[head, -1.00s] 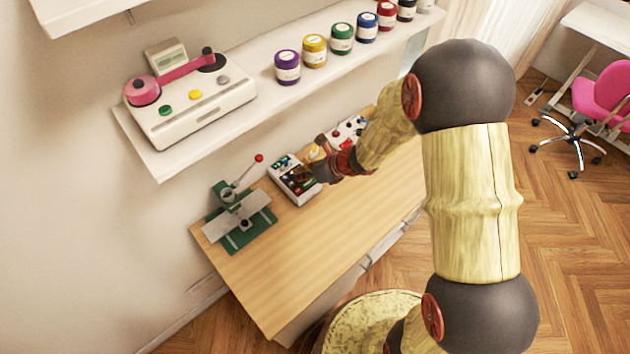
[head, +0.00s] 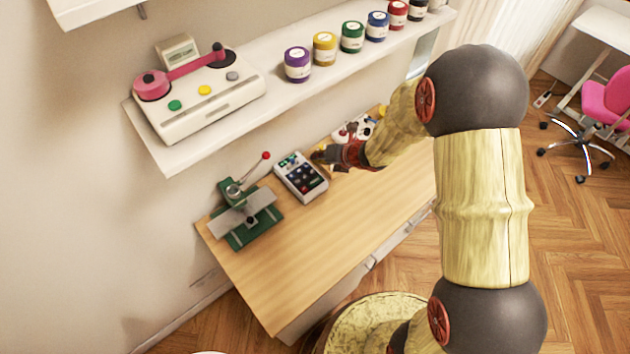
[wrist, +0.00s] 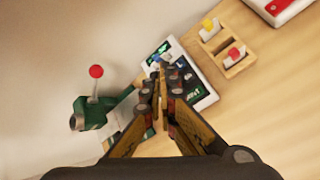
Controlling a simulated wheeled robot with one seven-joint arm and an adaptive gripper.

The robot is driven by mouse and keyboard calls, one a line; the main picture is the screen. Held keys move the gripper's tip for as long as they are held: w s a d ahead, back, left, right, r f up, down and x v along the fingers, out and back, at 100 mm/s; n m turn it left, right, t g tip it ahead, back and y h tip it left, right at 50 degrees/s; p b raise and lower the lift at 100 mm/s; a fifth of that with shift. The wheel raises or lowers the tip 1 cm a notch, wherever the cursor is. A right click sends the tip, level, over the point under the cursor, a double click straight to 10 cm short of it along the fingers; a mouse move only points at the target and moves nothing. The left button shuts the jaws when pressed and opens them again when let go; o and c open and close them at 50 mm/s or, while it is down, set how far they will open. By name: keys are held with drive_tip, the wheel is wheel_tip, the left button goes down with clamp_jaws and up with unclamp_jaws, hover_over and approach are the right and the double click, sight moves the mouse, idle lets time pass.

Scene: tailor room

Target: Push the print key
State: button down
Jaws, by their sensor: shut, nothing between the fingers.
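A white keypad device (head: 302,184) with a small display and several dark and coloured keys lies on the wooden desk. It also shows in the wrist view (wrist: 207,100), partly hidden behind my fingers. A green key with pale lettering (wrist: 193,93) sits near its right side there; the lettering looks like "Print" but is small and blurred. My gripper (head: 318,156) is shut and empty, by the device's upper right edge in the head view. In the wrist view my fingertips (wrist: 160,75) overlap the keypad; I cannot tell whether they touch it.
A green press with a red-knobbed lever (head: 240,212) stands left of the keypad. A wooden holder with yellow and red pieces (wrist: 222,48) lies to its right. A shelf (head: 185,152) above carries a white machine (head: 200,100) and several paint jars. The desk's front (head: 300,260) is clear.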

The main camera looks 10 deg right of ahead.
sight(317, 180)
drive_tip(key=shift+f+b, duration=3.5)
drive_tip(key=shift+f, duration=0.8)
drive_tip(key=shift+f, duration=0.2)
drive_tip(key=shift+f+b, duration=0.25)
drive_tip(key=shift+b, duration=0.15)
drive_tip(key=shift+f+b, duration=0.35)
drive_tip(key=shift+f, duration=0.05)
drive_tip(key=shift+r+p, duration=0.7)
drive_tip(key=shift+r, duration=0.15)
drive_tip(key=shift+r+p, duration=2.1)
drive_tip(key=shift+r, duration=0.45)
